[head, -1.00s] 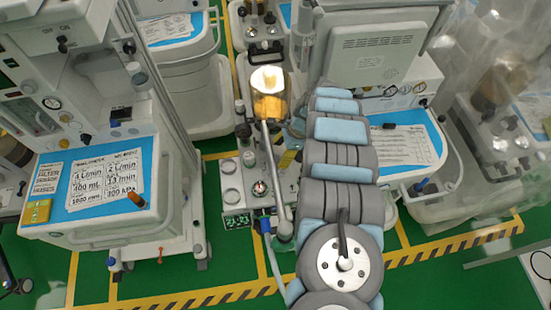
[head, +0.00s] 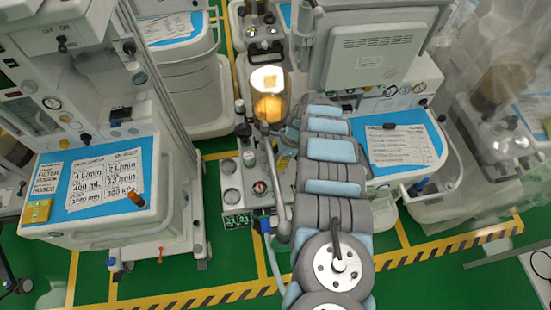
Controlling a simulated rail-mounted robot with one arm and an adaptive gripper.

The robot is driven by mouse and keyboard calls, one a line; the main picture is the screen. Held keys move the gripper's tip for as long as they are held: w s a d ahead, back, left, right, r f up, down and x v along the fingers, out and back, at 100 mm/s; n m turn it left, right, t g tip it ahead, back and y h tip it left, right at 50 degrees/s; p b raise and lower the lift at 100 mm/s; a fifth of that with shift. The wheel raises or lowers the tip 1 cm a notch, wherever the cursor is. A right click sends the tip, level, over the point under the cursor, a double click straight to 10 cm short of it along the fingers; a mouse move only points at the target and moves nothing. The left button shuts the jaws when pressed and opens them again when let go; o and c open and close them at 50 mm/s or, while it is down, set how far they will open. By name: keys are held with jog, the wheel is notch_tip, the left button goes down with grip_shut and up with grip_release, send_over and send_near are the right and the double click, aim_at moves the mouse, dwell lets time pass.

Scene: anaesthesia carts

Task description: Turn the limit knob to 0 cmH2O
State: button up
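The middle machine carries a small panel (head: 229,205) with round gauges, a dial with a red mark (head: 259,188) and a green-lit display (head: 237,221) whose digits are too small to read surely. Black knobs (head: 243,130) stand behind the panel. I cannot tell which control is the limit knob; no label is readable, and it may be behind my arm. My arm, grey with light blue pads, rises from the bottom and reaches over the right side of this machine. My gripper does not show; it is hidden behind the arm's far links.
A clear canister with orange contents (head: 269,107) and a metal pipe (head: 275,170) stand close left of my arm. A left cart (head: 110,220) and a right cart with a blue top (head: 405,145) flank it. Green floor with striped tape (head: 200,298) is open in front.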

jog(key=c, duration=0.7)
jog(key=n+b, duration=0.2)
jog(key=b, duration=0.1)
jog(key=shift+f+n+g, duration=0.3)
jog(key=shift+g, duration=0.1)
jog(key=n+g+h+b, duration=0.1)
jog(key=n+b, duration=0.1)
jog(key=b, duration=0.3)
jog(key=shift+w+n, duration=0.1)
jog(key=shift+n, duration=0.2)
jog(key=shift+r+n+b, duration=0.15)
jog(key=shift+n+b, duration=0.35)
jog(key=shift+b, duration=0.15)
jog(key=shift+r, duration=0.1)
